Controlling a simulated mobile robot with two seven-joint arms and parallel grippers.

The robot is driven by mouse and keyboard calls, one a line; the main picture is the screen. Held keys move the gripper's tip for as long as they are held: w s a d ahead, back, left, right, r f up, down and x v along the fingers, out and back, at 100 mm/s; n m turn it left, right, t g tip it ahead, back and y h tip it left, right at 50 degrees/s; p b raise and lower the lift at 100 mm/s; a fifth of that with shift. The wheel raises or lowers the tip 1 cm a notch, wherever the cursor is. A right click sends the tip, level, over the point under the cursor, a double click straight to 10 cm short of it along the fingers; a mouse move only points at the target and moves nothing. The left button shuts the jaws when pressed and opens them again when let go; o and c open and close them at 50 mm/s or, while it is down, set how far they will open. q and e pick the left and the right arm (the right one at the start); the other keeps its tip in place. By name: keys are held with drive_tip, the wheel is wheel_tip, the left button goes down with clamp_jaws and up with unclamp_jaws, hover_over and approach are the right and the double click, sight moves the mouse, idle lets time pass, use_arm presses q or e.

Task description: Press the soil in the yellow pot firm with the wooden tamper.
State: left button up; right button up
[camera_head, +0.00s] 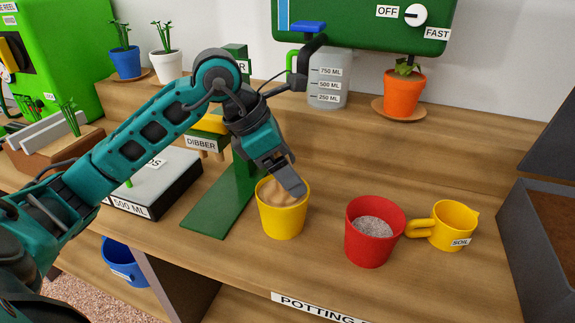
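The yellow pot (282,220) stands upright on the bench near the middle. A round tan wooden piece (275,192), which looks like the head of the wooden tamper, fills most of the pot's mouth and hides the soil. My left gripper (293,188) points down over the pot, its fingers at the tan piece near the back right rim. It appears shut on the tamper, though the fingers hide the handle. I cannot tell how hard the tamper rests on the soil. My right gripper is not in view.
A red pot (368,247) with grey grains and a yellow soil cup (452,227) stand to the right. A green stand (222,205) is close on the left, beside a 500 ml box (150,190). An orange plant pot (403,95) and a beaker (328,90) stand on the shelf behind.

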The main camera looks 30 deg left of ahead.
use_arm(q)
drive_tip(key=shift+r+p, duration=0.65)
drive_tip(key=shift+r, duration=0.1)
drive_tip(key=shift+r+p, duration=0.55)
drive_tip(key=shift+r, duration=0.15)
wheel_tip(320, 180, up, 3)
drive_tip(key=shift+f+p, duration=0.15)
drive_tip(key=shift+p, duration=0.85)
wheel_tip(320, 180, up, 3)
drive_tip(key=shift+f+p, duration=0.1)
drive_tip(key=shift+p, duration=0.9)
drive_tip(key=shift+r+p, duration=0.45)
drive_tip(key=shift+r, duration=0.35)
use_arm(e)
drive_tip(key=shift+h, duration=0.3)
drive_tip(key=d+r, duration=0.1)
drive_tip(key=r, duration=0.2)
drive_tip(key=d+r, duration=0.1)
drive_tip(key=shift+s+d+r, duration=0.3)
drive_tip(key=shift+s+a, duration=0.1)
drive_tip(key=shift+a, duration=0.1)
